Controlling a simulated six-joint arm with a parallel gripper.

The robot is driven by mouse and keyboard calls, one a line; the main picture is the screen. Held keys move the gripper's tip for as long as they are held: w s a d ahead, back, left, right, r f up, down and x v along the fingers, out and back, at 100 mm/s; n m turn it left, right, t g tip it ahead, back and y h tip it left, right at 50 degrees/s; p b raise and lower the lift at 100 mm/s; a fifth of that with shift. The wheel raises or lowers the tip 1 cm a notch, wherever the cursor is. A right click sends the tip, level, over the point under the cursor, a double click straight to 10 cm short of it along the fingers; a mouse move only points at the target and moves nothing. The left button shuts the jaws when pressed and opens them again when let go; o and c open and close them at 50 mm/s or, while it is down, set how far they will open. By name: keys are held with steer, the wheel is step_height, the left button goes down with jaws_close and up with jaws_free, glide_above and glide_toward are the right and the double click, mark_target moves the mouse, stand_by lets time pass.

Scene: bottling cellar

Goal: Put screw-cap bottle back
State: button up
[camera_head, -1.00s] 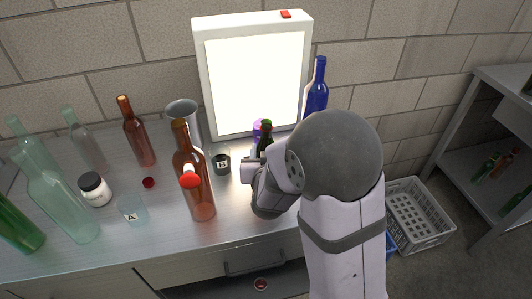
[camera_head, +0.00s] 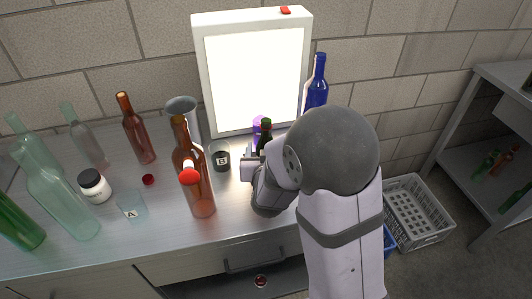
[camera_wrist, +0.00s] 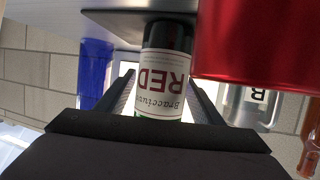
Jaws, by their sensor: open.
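A dark green bottle with a white label reading "RED" (camera_wrist: 165,80) stands between the fingers of my gripper (camera_wrist: 164,92) in the wrist view, which looks upside down. In the head view only its dark neck (camera_head: 265,128) shows above my wrist, in front of the light box. My gripper is open, with one finger on either side of the bottle. Contact with the glass cannot be told. In the head view my wrist hides the fingers and the lower bottle. I cannot tell from the frames whether this bottle has a screw cap.
A cup marked B (camera_head: 219,157) and an amber bottle with a red-tipped thing before it (camera_head: 202,190) stand to the left. A blue bottle (camera_head: 316,82) stands behind right, beside the light box (camera_head: 255,75). Something large and red (camera_wrist: 262,45) fills the wrist view's upper right.

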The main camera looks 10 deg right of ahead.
steer(key=v, duration=0.2)
steer(key=shift+s+a+r, duration=0.1)
steer(key=shift+s+r, duration=0.1)
steer(key=shift+s, duration=0.05)
steer(key=shift+f+b, duration=0.2)
steer(key=shift+b, duration=0.65)
steer(key=shift+s+d+r+b, duration=0.1)
steer(key=shift+s+d+b, duration=0.1)
steer(key=shift+b, duration=1)
steer(key=b+v, duration=0.1)
steer(key=b, duration=0.4)
steer(key=shift+s+a+r, duration=0.1)
steer(key=shift+s+a, duration=0.15)
steer(key=shift+s, duration=0.15)
steer(key=shift+s+a+r, duration=0.25)
steer(key=shift+s+r, duration=0.25)
steer(key=shift+s, duration=0.1)
steer(key=shift+s+a+r, duration=0.1)
steer(key=shift+s+r, duration=0.05)
steer(key=shift+s, duration=0.5)
